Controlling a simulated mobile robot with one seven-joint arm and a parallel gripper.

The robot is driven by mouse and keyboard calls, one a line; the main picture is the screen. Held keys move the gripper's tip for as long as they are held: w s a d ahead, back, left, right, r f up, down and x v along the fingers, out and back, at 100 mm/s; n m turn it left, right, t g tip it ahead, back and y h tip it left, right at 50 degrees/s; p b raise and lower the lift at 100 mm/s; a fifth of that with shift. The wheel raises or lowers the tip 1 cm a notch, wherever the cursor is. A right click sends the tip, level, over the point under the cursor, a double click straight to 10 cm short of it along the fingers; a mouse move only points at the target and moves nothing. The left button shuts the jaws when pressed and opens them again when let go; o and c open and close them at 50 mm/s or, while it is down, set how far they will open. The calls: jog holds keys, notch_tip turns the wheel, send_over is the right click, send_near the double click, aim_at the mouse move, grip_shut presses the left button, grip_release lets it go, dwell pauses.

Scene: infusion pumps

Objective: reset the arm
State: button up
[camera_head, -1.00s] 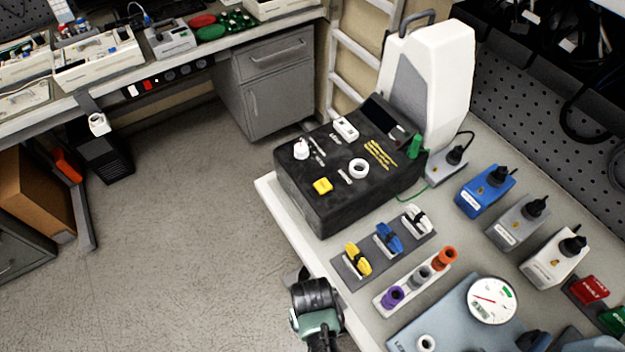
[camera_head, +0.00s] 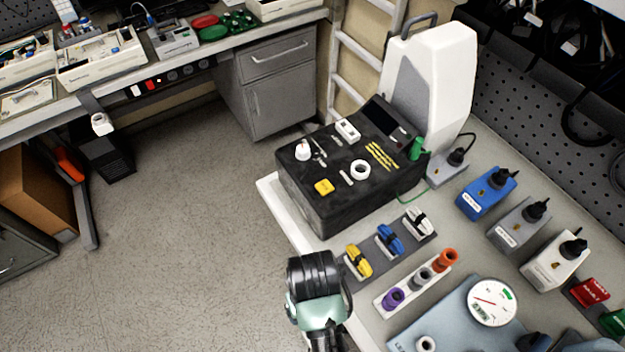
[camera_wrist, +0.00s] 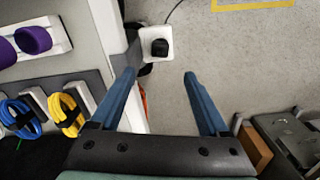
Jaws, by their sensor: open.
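My arm's end shows at the bottom middle of the head view, beside the near left edge of the workbench (camera_head: 285,222). Its fingers are hidden there. In the wrist view my gripper (camera_wrist: 158,88) is open, with two blue fingers spread wide and nothing between them but floor and the bench edge. A black pump unit (camera_head: 345,190) with a yellow button and white knobs sits on the bench, beyond my arm. Yellow (camera_head: 357,261), blue (camera_head: 389,239) and white (camera_head: 418,222) coiled cables lie on a dark strip to the right of my arm.
A rack with purple (camera_head: 393,298), grey and orange rings stands right of the arm. Blue (camera_head: 486,193), grey and white boxes line the back. A pressure gauge (camera_head: 493,302) is at lower right. The floor (camera_head: 190,250) left of the bench is open.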

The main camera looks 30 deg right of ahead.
jog(key=shift+r, duration=0.3)
jog(key=w+r+t+h, duration=0.2)
jog(key=w+r+t, duration=0.6)
jog(key=w+r, duration=0.85)
jog(key=w+a+r+n+t, duration=0.1)
jog(key=w+r+t, duration=0.25)
jog(key=r, duration=0.55)
jog(key=w+a+r+t, duration=0.1)
jog(key=w+r+t, duration=0.25)
jog(key=r, duration=0.45)
jog(key=s+a+r+t, duration=0.2)
jog(key=s+r+t, duration=0.2)
jog(key=r, duration=0.7)
jog(key=s+a+r+t+y, duration=0.1)
jog(key=s+a+r+t, duration=0.2)
jog(key=r, duration=0.9)
jog(key=s+a+r+n+t+y, duration=0.1)
jog(key=s+r+t, duration=0.4)
jog(key=r, duration=0.7)
jog(key=shift+s+a, duration=0.3)
jog(key=shift+a, duration=0.45)
jog(key=shift+f, duration=0.1)
